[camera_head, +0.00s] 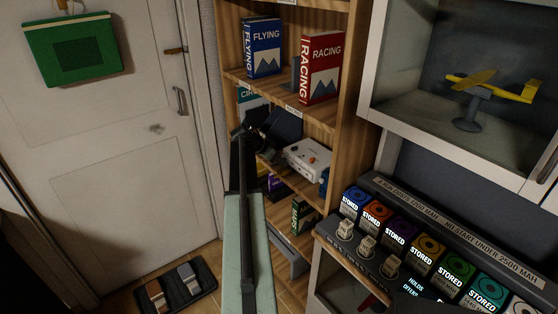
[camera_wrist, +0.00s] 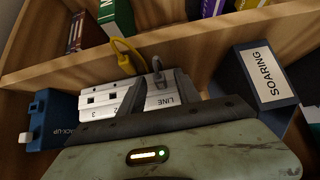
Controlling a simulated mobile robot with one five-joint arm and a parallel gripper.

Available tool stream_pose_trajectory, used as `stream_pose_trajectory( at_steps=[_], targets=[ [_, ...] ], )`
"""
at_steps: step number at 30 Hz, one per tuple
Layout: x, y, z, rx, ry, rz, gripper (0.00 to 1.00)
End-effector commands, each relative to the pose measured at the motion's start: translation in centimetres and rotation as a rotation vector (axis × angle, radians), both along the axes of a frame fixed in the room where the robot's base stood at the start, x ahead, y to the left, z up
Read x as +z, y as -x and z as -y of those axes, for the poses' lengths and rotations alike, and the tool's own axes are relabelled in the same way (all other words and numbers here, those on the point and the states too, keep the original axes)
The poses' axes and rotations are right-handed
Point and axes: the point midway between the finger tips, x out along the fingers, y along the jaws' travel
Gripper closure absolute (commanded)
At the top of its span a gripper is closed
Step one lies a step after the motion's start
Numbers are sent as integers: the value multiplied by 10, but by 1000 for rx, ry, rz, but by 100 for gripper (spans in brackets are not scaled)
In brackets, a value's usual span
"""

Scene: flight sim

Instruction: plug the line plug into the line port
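A white box (camera_head: 307,158) with a red button sits on the middle shelf. In the wrist view its white face (camera_wrist: 158,96) carries the word LINE and dark square ports with numbers. A grey plug (camera_wrist: 158,76) on a grey cable is at the box's edge near the word LINE; I cannot tell whether it is seated. A yellow plug (camera_wrist: 126,62) on a yellow cable is at the same edge, to its left.
A blue BACK-UP box (camera_wrist: 50,120) lies left of the white box, and a SOARING book (camera_wrist: 267,75) to its right. Shelf boards and upright books crowd the arm. A counter with STORED packs (camera_head: 425,252) stands at right. A door (camera_head: 110,150) is at left.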

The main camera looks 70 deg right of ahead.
Motion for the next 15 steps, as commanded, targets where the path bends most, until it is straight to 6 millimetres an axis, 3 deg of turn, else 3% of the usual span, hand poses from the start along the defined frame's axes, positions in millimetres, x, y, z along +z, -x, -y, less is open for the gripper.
stream_pose_trajectory(
  at_steps=[10, 15],
  targets=[
    [51, -21, -34, 1, 1, -1, 60],
    [58, -28, -43, 1, 0, -1, 60]
  ],
)
